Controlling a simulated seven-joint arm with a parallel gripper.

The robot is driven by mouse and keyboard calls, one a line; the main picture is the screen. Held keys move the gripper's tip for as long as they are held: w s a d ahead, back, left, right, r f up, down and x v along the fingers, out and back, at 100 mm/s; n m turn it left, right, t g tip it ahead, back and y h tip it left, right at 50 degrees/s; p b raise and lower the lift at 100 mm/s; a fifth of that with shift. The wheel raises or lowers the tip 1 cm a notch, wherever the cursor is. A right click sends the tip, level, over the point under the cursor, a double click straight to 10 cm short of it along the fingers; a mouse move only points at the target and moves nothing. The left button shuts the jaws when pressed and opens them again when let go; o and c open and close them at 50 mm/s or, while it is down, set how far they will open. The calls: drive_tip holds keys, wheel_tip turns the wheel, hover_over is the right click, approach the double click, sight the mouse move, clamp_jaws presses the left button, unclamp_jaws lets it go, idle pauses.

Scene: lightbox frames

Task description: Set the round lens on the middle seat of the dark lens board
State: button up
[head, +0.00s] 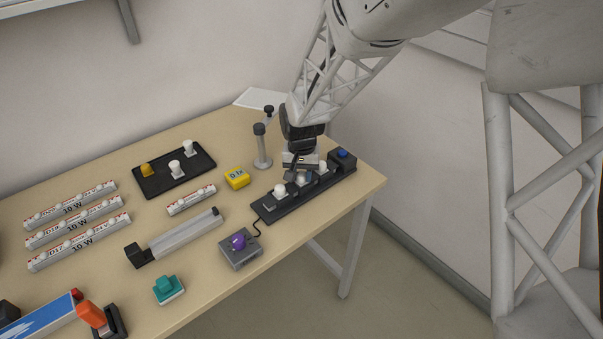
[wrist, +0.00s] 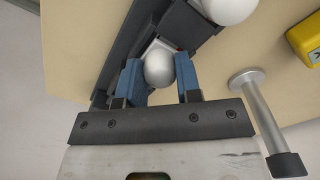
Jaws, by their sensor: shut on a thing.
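The dark lens board (head: 270,208) is a long bar at the right end of the table, with a cable at its near end. White domes show on it to the left (head: 279,190) and right (head: 323,166) of my gripper. My gripper (head: 299,177) is over the middle of the board, pointing down. In the wrist view my gripper (wrist: 160,82) has its blue fingers shut on the round lens (wrist: 159,70), a white dome with a pale square part behind it. The lens lines up with the board (wrist: 128,58); I cannot tell whether it rests on the seat.
A blue-buttoned box (head: 343,158) ends the board. A grey post (head: 262,148) and a yellow block (head: 237,177) stand close behind. A grey box with a purple knob (head: 240,250) is in front. A black tray (head: 150,182) and several white bars lie left.

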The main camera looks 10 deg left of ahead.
sight(302, 173)
drive_tip(key=shift+f, duration=0.1)
drive_tip(key=o, duration=0.9)
wheel_tip(302, 173, up, 12)
idle(0.6)
idle(0.7)
